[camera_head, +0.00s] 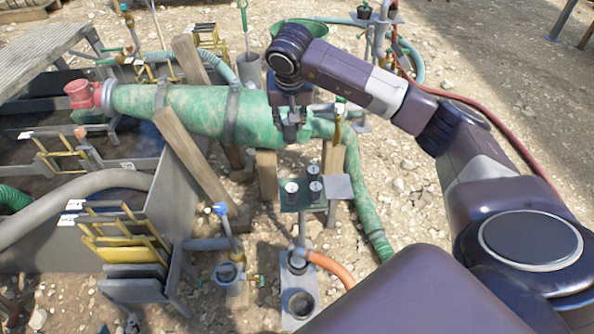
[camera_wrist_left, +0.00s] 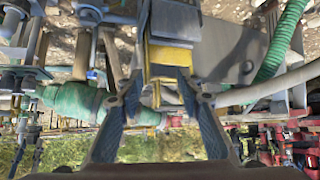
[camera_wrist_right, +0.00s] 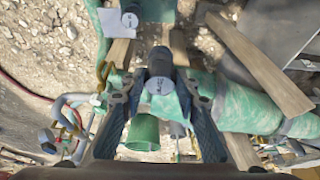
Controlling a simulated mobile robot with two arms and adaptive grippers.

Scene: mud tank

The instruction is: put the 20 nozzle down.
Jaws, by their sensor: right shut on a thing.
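My right gripper (camera_head: 291,128) is shut on a small dark nozzle. In the right wrist view the dark cylinder (camera_wrist_right: 160,62) with a grey round end sits between the fingertips (camera_wrist_right: 163,88); its number is too small to read. In the head view it hangs beside the green cone pipe (camera_head: 190,108), partly hidden by the fingers.
Wooden posts (camera_head: 190,160) prop the green pipe. A green hose (camera_head: 360,190) runs down to its right. The metal tank (camera_head: 175,195) with yellow racks (camera_head: 120,235) is at the left. A green funnel (camera_wrist_right: 143,133) shows in the right wrist view. Stony ground is open at the right.

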